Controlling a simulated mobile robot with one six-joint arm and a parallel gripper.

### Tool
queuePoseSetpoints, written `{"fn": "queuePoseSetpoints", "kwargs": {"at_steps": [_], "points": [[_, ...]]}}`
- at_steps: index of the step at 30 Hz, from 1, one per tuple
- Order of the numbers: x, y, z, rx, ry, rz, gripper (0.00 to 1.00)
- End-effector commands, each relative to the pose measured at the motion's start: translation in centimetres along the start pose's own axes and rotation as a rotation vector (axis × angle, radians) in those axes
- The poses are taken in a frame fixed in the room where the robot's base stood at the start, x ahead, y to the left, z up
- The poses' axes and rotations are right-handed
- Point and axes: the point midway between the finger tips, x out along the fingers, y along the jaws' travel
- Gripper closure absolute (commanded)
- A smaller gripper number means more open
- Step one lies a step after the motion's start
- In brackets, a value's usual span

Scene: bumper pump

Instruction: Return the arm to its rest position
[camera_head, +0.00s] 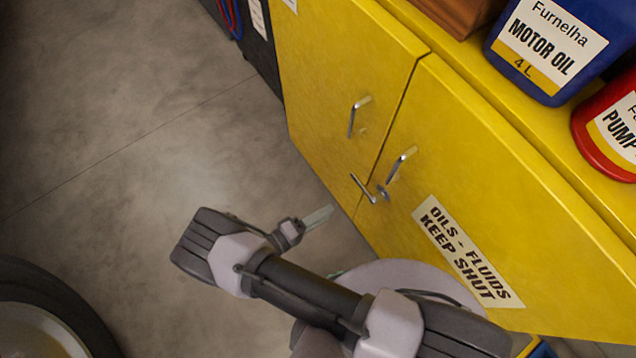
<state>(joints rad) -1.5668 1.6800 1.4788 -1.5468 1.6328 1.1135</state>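My arm reaches in from the bottom of the view, bent at a joint on the left, over the grey floor. My gripper (318,217) is at its far end, in front of the yellow cabinet (330,90). One pale, thin finger shape shows, pointing toward the cabinet and apart from its handles. I see nothing held in it, but I cannot tell whether it is open or shut. The rest of the gripper is hidden or too small to make out.
The cabinet's two doors look shut, with metal handles (402,163) and a latch (363,188). A blue motor oil can (530,75) and a red container (590,125) stand on top. A dark tyre (60,290) is at lower left. The floor (130,130) at upper left is clear.

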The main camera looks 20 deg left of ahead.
Motion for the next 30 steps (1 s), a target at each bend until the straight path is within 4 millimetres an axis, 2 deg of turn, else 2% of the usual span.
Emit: {"fn": "queuePoseSetpoints", "kwargs": {"at_steps": [5, 17, 20, 23, 25, 28, 30], "points": [[-1.5, 0.0, 0.0, 0.000, 0.000, 0.000, 0.63], [-1.5, 0.0, 0.0, 0.000, -0.002, 0.000, 0.63], [-1.4, 1.6, -0.7, 0.014, -0.063, -0.031, 0.63], [-0.7, 7.0, -2.2, 0.057, -0.256, -0.142, 0.63], [0.6, 12.5, -2.6, 0.110, -0.431, -0.269, 0.63], [2.7, 20.5, -1.6, 0.219, -0.644, -0.478, 0.63], [4.0, 26.0, 0.1, 0.331, -0.754, -0.635, 0.63]]}}
